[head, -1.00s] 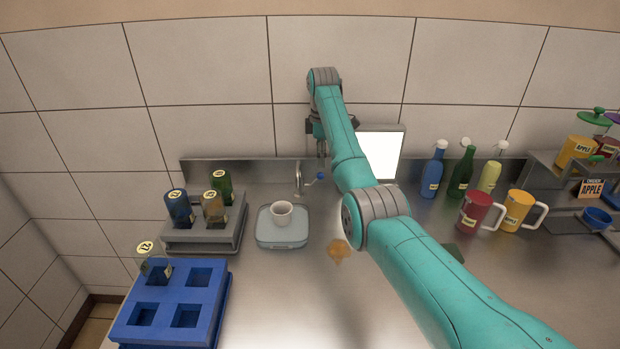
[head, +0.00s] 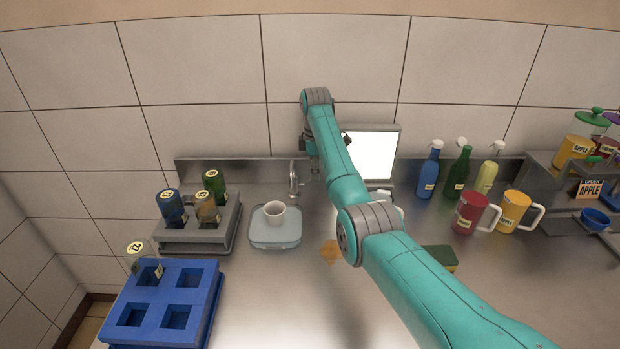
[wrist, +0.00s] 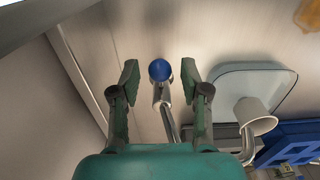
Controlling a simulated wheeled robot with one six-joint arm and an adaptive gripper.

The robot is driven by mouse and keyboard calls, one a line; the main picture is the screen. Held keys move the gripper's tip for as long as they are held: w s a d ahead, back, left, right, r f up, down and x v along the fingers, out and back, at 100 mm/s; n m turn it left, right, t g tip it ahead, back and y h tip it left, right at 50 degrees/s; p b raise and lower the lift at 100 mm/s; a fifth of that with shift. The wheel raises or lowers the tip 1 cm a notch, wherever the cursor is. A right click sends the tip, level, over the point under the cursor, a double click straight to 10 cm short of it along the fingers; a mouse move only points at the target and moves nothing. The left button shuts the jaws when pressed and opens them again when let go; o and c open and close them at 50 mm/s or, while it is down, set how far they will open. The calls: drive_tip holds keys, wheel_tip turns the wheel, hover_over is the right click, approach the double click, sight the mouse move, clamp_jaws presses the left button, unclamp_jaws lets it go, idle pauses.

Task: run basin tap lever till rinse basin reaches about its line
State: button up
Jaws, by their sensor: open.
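The basin tap (head: 293,178) is a metal spout at the back of the counter. Its lever's round blue knob (wrist: 160,70) shows in the wrist view but is hidden behind my arm in the head view. My gripper (wrist: 160,78) is open, with one finger on each side of the knob and visible gaps to both. The rinse basin (head: 262,241) is a shallow pale blue-grey tray in front of the tap, also in the wrist view (wrist: 229,80). A white cup (head: 275,221) stands in it. I cannot make out a fill line or water level.
A grey rack (head: 190,245) with several labelled bottles and a blue crate (head: 140,337) stand at left. A white panel (head: 382,155) stands behind my arm. Spray bottles, red (head: 468,215) and yellow (head: 513,214) mugs stand at right. A brown spill (head: 330,250) lies near the basin.

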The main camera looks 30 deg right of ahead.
clamp_jaws()
